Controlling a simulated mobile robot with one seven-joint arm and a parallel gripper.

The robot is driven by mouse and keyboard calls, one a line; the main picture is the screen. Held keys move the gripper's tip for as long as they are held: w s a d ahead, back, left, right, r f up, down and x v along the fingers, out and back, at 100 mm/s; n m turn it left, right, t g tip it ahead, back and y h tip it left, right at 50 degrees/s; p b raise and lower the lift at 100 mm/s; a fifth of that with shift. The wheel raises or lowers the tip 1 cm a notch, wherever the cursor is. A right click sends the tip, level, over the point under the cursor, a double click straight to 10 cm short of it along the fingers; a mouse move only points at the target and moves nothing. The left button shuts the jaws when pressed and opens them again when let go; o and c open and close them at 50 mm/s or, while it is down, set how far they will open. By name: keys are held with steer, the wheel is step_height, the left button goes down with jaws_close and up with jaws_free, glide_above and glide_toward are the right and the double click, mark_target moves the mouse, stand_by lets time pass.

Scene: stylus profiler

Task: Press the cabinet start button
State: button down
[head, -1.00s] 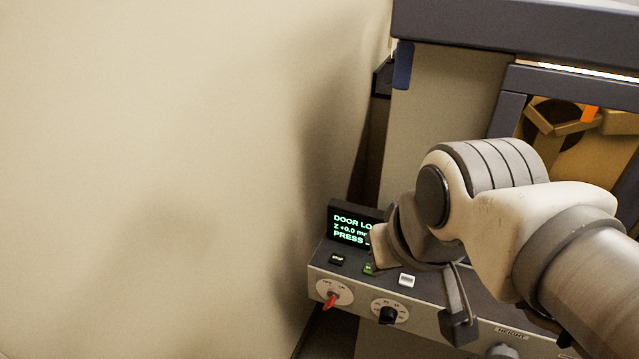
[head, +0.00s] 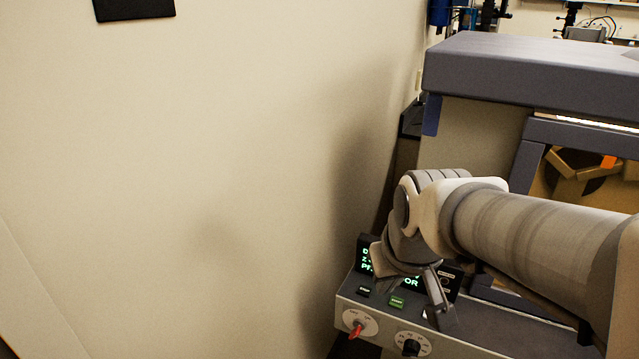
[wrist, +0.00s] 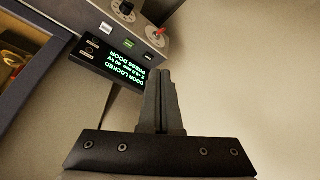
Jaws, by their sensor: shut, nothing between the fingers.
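The cabinet's control panel (head: 378,307) is at the lower right of the head view. Its green button (head: 397,302) sits between a black button (head: 363,291) and a white one; the labels are too small to read surely. In the wrist view the green button (wrist: 128,43) is at the top, beyond the display (wrist: 130,60), which reads "DOOR LOCKED" and "PRESS DOOR". My gripper (wrist: 160,72) is shut and empty, pointing towards the panel, apart from the green button. In the head view my wrist hides part of the display (head: 412,282).
A red-handled selector (head: 356,330) and a black knob (head: 411,347) are on the panel's front face. The cabinet (head: 540,75) rises behind and right of the panel.

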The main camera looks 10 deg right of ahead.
steer(key=w+d+f+n+p, duration=0.2)
steer(key=w+d+f+n, duration=0.1)
steer(key=w+d+f, duration=0.3)
steer(key=n+t+y+p, duration=0.2)
steer(key=n+t+p, duration=0.15)
steer(key=n, duration=0.35)
glide_above(400, 305)
step_height(400, 305, down, 8)
steer(key=shift+f+t+b, duration=0.25)
steer(key=shift+t+b, duration=0.05)
steer(key=shift+t, duration=0.05)
steer(key=shift+f, duration=0.1)
step_height(400, 305, down, 9)
steer(key=b, duration=0.7)
steer(key=shift+b, duration=0.35)
stand_by(0.7)
steer(key=shift+f+b, duration=0.25)
steer(key=shift+b, duration=0.15)
